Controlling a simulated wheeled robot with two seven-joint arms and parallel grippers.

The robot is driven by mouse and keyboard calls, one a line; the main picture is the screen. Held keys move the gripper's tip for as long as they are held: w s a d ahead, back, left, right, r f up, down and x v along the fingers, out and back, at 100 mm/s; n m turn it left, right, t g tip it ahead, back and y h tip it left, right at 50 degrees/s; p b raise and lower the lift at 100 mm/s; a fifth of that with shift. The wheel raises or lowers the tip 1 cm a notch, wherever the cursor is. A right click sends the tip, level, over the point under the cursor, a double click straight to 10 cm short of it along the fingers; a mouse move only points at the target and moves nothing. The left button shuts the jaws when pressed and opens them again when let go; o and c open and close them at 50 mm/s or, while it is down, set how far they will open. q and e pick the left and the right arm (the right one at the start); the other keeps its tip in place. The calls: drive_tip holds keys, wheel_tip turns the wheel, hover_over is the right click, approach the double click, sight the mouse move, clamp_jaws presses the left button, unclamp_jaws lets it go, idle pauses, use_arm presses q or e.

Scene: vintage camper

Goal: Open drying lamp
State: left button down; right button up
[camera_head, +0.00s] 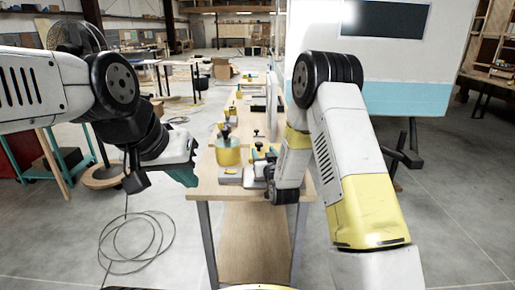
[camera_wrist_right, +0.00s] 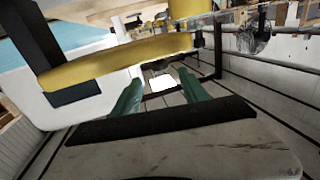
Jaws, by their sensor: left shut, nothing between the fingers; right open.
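I cannot pick out the drying lamp for certain in either view. My left gripper (camera_head: 183,174) is shut and empty, beside the left edge of the workbench in the head view. My right gripper (camera_head: 262,153) is over the bench among the items there, partly hidden by its own wrist. In the right wrist view its two green fingers (camera_wrist_right: 160,92) are apart with nothing between them. A yellow bar with dark ends (camera_wrist_right: 125,62) crosses beyond the fingers. A bright white patch (camera_wrist_right: 161,83) shows between the fingertips; I cannot tell what it is.
The long wooden workbench (camera_head: 208,180) runs away from me. A yellow pot-like container (camera_head: 228,154) stands on its near part, with smaller items behind. A white and blue camper (camera_head: 400,97) stands at the right. A cable (camera_head: 133,240) lies coiled on the open floor at the left.

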sight(260, 145)
drive_tip(key=x, duration=0.7)
drive_tip(key=shift+w, duration=0.35)
clamp_jaws()
idle(1.1)
